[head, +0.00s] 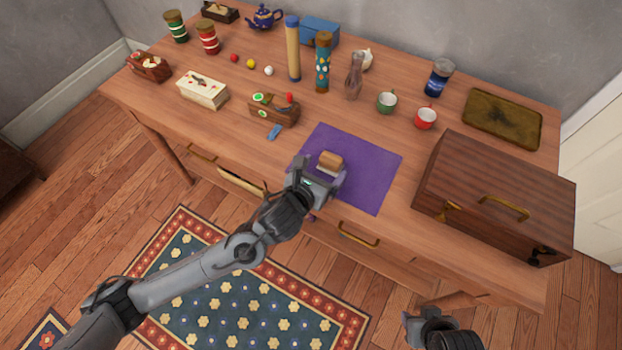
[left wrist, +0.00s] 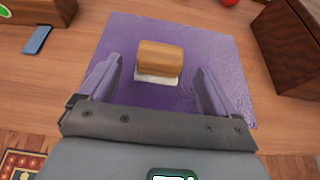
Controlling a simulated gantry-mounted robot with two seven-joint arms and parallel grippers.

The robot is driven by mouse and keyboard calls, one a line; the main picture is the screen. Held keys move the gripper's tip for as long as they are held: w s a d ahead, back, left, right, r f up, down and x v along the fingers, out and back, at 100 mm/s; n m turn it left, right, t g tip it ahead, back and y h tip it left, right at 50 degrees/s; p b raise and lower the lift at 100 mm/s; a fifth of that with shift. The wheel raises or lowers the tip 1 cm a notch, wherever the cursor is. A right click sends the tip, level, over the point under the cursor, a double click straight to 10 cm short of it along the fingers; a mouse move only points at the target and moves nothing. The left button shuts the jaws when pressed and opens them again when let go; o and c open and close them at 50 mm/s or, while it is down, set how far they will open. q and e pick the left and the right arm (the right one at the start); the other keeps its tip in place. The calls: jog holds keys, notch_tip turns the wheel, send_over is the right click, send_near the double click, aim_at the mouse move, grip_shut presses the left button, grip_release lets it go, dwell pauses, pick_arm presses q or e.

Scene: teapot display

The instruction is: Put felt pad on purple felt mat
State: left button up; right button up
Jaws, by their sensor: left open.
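The felt pad (head: 331,161), a tan wooden-looking block with a white layer underneath, rests on the purple felt mat (head: 375,180) near the table's front. In the left wrist view the pad (left wrist: 160,57) lies on the mat (left wrist: 215,40), just ahead of and between my finger tips. My left gripper (head: 321,175) is open at the front part of the mat, with no finger seen touching the pad. It also shows in the left wrist view (left wrist: 157,75). My right gripper (head: 428,316) is at the bottom edge, away from the mat; its jaw opening is unclear.
A large wooden chest (head: 490,190) stands right of the mat. A small wooden holder (head: 275,112) and a blue piece (head: 274,131) are to the left. Behind the mat stand a glass vase (head: 354,78), a green cup (head: 386,102) and a red cup (head: 426,118).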

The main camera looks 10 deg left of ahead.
pick_arm(q)
jog(key=p+v, duration=0.1)
jog(key=v, duration=0.5)
jog(key=s+a+f+m+g+y, duration=0.1)
jog(key=s+a+f+m+g, duration=0.2)
jog(key=m, duration=0.8)
jog(key=s+a+f+m+g+y, duration=0.1)
jog(key=s+a+f+m+g, duration=0.2)
jog(key=s+a+m, duration=0.4)
jog(key=s+a+f+m+g+y, duration=0.2)
jog(key=s+a+f+m, duration=0.3)
jog(key=s+m, duration=0.7)
jog(key=m+g, duration=0.1)
jog(key=m, duration=0.3)
jog(key=shift+s+f, duration=0.15)
jog(key=shift+s, duration=0.1)
jog(key=shift+a, duration=0.1)
notch_tip(320, 180, up, 49)
jog(key=p, duration=4.9)
